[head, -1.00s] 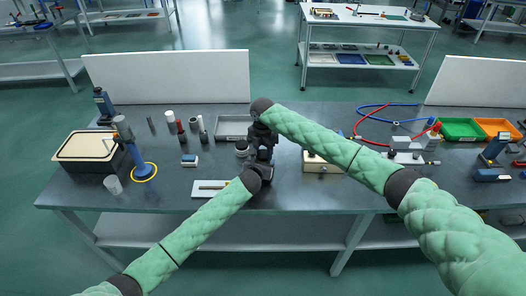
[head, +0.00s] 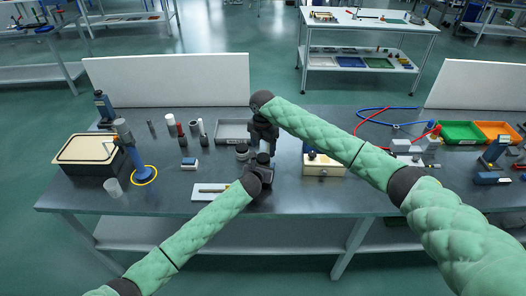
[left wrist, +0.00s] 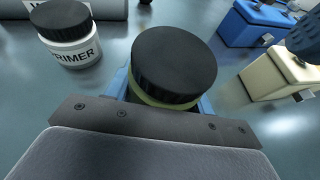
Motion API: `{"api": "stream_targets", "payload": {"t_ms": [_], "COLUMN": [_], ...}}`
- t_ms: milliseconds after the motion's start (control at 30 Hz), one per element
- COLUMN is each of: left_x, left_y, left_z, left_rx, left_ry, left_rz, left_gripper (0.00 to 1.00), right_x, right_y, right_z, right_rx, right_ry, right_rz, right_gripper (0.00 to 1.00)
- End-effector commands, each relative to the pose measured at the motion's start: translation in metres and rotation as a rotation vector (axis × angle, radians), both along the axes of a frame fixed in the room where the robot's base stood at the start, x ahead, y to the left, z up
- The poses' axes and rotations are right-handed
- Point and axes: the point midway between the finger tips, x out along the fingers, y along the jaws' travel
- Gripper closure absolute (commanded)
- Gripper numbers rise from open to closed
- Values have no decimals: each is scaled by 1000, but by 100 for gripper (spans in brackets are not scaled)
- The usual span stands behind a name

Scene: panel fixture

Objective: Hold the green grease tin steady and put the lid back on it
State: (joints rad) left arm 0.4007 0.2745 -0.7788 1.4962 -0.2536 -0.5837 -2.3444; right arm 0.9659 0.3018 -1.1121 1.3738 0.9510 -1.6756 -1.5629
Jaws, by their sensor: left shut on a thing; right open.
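The green grease tin (left wrist: 160,98) is between the fingers of my left gripper (left wrist: 163,108), which is shut on its body. A black ribbed lid (left wrist: 174,57) sits on top of the tin and covers its mouth, with a thin green band showing below. How tightly it is seated cannot be told. In the head view my left gripper (head: 263,171) is low over the bench, with the dark lid (head: 263,158) just above it. My right gripper (head: 266,142) points down above the lid, open and apart from it.
A white primer jar (left wrist: 68,45) with a black lid stands left of the tin. A cream box (head: 325,170) stands to the right. A grey tray (head: 233,140) lies behind, and a white plate (head: 205,190) lies front left. The bench (head: 310,197) is clear in front of the box.

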Motion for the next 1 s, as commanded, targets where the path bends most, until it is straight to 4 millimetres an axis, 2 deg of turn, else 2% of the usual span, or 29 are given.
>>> {"api": "stream_targets", "payload": {"t_ms": [233,267,367,633,733,833,1000], "left_x": [0,0,0,0,0,0,0], "left_y": [0,0,0,0,0,0,0], "left_z": [1,1,1,1,1,0,0], "left_rx": [0,0,0,0,0,0,0], "left_ry": [-1,-1,-1,-1,-1,-1,-1], "left_rz": [0,0,0,0,0,0,0], "left_gripper": [100,100,100,100,100,100,100], "right_x": [0,0,2,31,34,30,7], "right_y": [0,0,0,-15,-20,-22,-14], "right_z": [1,2,6,53,64,64,39], "right_rx": [0,0,0,-46,-78,-90,-64], "right_ry": [0,0,-5,-78,-89,-78,-18], "right_rz": [0,0,0,8,29,75,180], "right_gripper": [30,34,34,34,34,34,34]}}
